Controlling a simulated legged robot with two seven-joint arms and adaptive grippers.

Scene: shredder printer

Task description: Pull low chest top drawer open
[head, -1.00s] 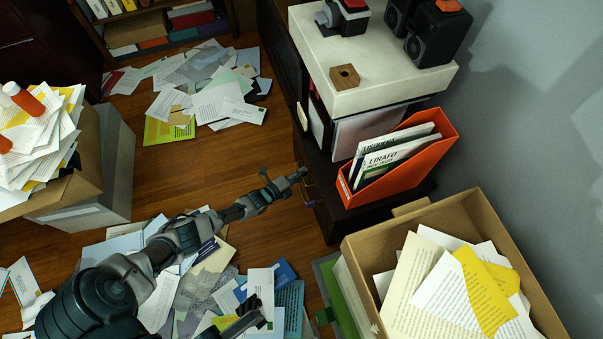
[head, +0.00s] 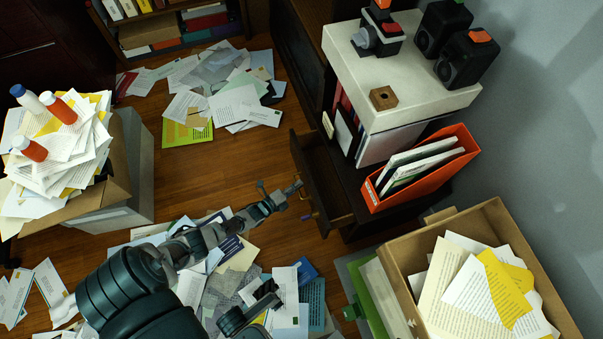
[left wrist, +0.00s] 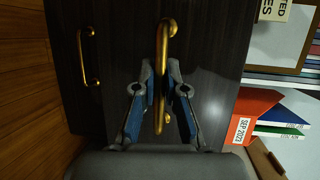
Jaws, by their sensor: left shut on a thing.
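My left gripper (head: 293,190) is at the drawer front. In the left wrist view its two blue-padded fingers (left wrist: 160,112) are shut on the brass handle (left wrist: 164,35), one finger on each side. A second brass handle (left wrist: 87,58) is free on the left in that view. Part of my right gripper (head: 262,300) shows low in the head view; its fingers are unclear.
An orange file holder (head: 425,168) stands on the chest. A box of papers (head: 490,225) is at the lower right, with a green binder (head: 385,295) beside it. Papers (head: 225,100) litter the floor. Bare floor (head: 215,175) lies left of the drawer.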

